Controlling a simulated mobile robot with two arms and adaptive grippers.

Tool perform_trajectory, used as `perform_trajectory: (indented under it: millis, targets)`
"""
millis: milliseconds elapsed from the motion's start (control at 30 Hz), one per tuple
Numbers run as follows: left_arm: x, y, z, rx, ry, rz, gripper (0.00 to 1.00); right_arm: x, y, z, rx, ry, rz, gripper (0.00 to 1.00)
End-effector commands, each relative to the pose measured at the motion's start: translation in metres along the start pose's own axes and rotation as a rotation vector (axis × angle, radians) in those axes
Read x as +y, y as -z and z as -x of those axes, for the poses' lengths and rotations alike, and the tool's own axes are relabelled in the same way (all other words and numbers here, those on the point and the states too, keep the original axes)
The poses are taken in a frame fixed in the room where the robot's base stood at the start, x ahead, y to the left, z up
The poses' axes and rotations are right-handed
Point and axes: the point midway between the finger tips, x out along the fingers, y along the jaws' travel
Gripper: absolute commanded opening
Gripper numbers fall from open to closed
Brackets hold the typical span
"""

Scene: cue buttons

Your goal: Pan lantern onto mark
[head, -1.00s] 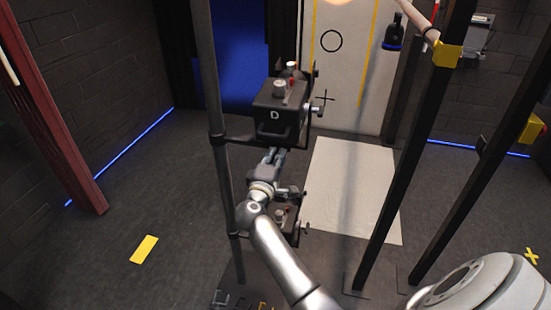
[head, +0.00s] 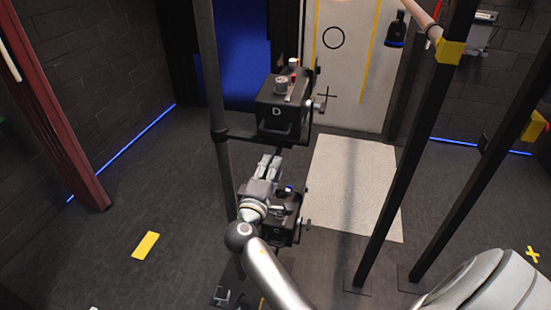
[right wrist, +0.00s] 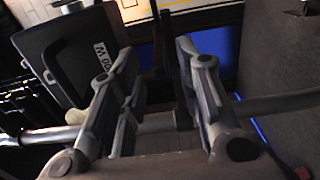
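The upper lantern (head: 265,119), a dark box marked D with knobs on top, hangs on an upright pole in the head view. A lower lantern (head: 287,222) sits below it, partly hidden by my right arm. My right gripper (head: 270,161) is just below the upper lantern, pointing away from me. In the right wrist view its fingers (right wrist: 162,88) are apart, with a dark upright bar between them; I cannot tell whether they touch it. A lantern body (right wrist: 75,45) with a white label is at left there. A black circle (head: 333,38) and a cross (head: 327,95) mark the pale panel. My left gripper is not in view.
The upright pole (head: 203,50) stands left of the lanterns. Two dark posts (head: 408,150) rise at right. A pale mat (head: 350,185) and a yellow floor strip (head: 146,245) lie on the dark floor. The floor at left is mostly clear.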

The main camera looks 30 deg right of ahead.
Motion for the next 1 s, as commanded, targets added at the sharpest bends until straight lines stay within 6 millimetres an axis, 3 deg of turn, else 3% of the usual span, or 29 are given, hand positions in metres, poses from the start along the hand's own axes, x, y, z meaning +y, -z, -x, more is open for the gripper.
perform_trajectory:
  millis: [100,300,900,1000]
  targets:
    - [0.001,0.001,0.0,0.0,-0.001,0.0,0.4,-0.001,0.0,0.024,0.0,0.002,-0.001,0.32]
    - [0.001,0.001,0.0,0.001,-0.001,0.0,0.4,-0.001,0.0,0.046,-0.001,0.002,0.0,0.32]
    - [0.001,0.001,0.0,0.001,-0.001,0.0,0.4,-0.001,0.0,0.05,0.0,0.001,0.0,0.32]
    - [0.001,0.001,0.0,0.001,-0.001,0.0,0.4,-0.012,0.003,0.05,0.015,0.023,0.006,0.32]
